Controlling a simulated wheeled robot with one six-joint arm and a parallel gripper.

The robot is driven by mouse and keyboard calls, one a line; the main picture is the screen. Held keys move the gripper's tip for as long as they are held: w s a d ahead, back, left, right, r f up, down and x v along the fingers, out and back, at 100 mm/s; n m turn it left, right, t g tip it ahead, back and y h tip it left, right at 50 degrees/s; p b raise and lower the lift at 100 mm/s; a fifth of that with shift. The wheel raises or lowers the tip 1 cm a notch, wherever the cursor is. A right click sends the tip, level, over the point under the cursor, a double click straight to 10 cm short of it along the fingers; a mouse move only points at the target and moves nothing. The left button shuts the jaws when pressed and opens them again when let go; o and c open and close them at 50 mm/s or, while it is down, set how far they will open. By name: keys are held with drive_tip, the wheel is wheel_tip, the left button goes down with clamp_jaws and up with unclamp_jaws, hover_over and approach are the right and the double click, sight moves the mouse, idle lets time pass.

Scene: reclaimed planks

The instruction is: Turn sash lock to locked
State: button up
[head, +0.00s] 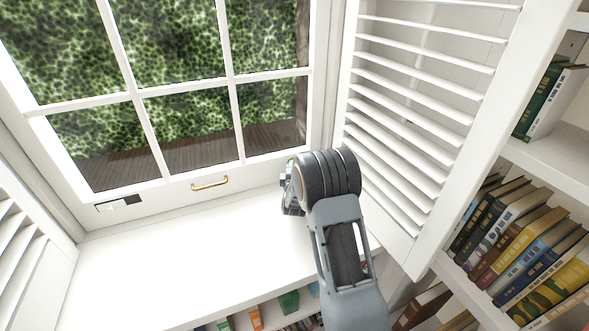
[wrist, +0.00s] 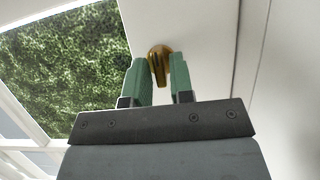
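The brass sash lock (wrist: 159,58) shows in the wrist view on the white window frame, just beyond my fingertips. A darker lever-like part of it points down between the fingers. My gripper (wrist: 160,68) has two green fingers standing apart, one on each side of that part. I cannot make out whether either finger touches it. In the head view my gripper (head: 291,203) is at the lower right of the window sash (head: 165,182), mostly hidden by my wrist. A sliver of brass shows beside it.
A brass pull handle (head: 210,183) is on the bottom rail, with a small black-and-white plate (head: 118,203) further left. A louvred shutter (head: 405,125) stands close on the right, beside bookshelves (head: 560,150). The white sill (head: 190,250) is clear.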

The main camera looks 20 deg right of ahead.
clamp_jaws()
drive_tip(key=shift+m, duration=0.3)
drive_tip(key=m, duration=0.2)
drive_tip(key=m+g+y+b, duration=0.1)
drive_tip(key=m, duration=0.1)
drive_tip(key=shift+d+r+g+y+b, duration=0.1)
drive_tip(key=shift+g+y+b, duration=0.2)
drive_tip(key=m+g+y+b, duration=0.1)
drive_tip(key=m+y+b, duration=0.1)
drive_tip(key=m, duration=0.2)
drive_tip(key=shift+d+r+b, duration=0.1)
drive_tip(key=shift+b, duration=0.25)
drive_tip(key=shift+r+m+y+p, duration=0.2)
drive_tip(key=shift+m+y+p, duration=0.15)
drive_tip(key=shift+m, duration=0.25)
drive_tip(key=shift+d+r+m+g+y+p, duration=0.1)
drive_tip(key=shift+r+m+g+y+p, duration=0.15)
drive_tip(key=shift+m+y+p, duration=0.5)
drive_tip(key=m+p, duration=0.1)
drive_tip(key=p, duration=0.3)
drive_tip(key=shift+f+m+y+p, duration=0.2)
drive_tip(key=shift+m+y+p, duration=0.35)
drive_tip(key=shift+p, duration=0.3)
drive_tip(key=shift+f, duration=0.1)
